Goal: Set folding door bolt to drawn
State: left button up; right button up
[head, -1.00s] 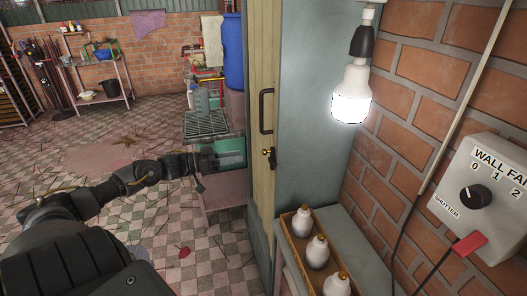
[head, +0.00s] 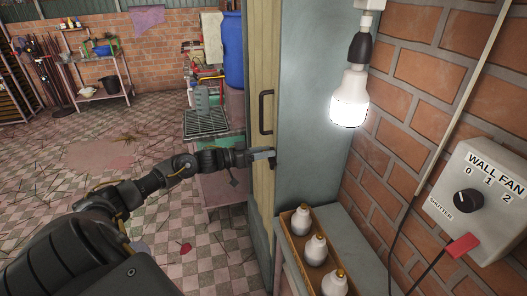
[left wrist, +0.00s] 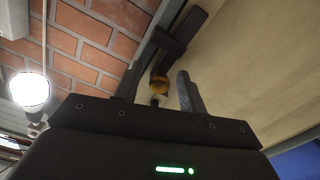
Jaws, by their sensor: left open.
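The folding door (head: 262,60) is a pale wooden panel with a dark pull handle (head: 266,112). My left gripper (head: 264,154) is at the door's edge below the handle, over the spot of the bolt, which it hides in the head view. In the left wrist view the bolt's brass knob (left wrist: 159,84) shows between the two open fingers, close to them. Whether a finger touches it, I cannot tell. The bolt's dark parts are partly hidden by the gripper, so its position is unclear. My right gripper is out of view.
A grey-green panel (head: 310,100) stands right of the door. A wooden tray (head: 291,236) of white bulbs sits on a ledge at its foot. A lit bulb (head: 349,97) hangs above. A wall fan switch box (head: 490,190) is on the brick wall at right.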

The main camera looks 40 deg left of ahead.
aim_at(275, 143)
pick_arm(q)
grip_shut()
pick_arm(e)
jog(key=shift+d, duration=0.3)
